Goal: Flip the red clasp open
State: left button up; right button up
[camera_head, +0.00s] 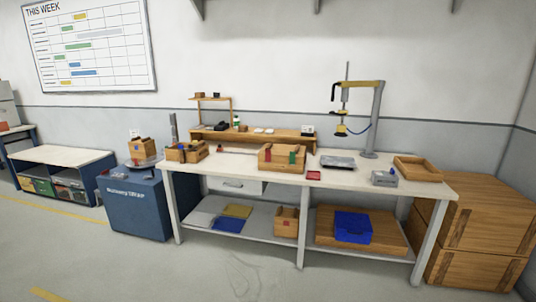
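A wooden box (282,166) stands near the front edge of the workbench (245,165), about midway along it. Neither of my grippers is in view.
A red item (313,175) lies right of the box, then a dark flat device (338,162), a grey box (385,178) and a wooden tray (418,169). A tool caddy (187,151) is at the left. A blue cabinet (136,204) stands left of the bench. The floor in front is clear.

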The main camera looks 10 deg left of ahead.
aim_at(268, 153)
jog(key=u, duration=1.4)
jog(key=i+u, duration=0.1)
jog(key=i, duration=4.65)
jog(key=i+z, duration=0.15)
jog(key=z, duration=4.2)
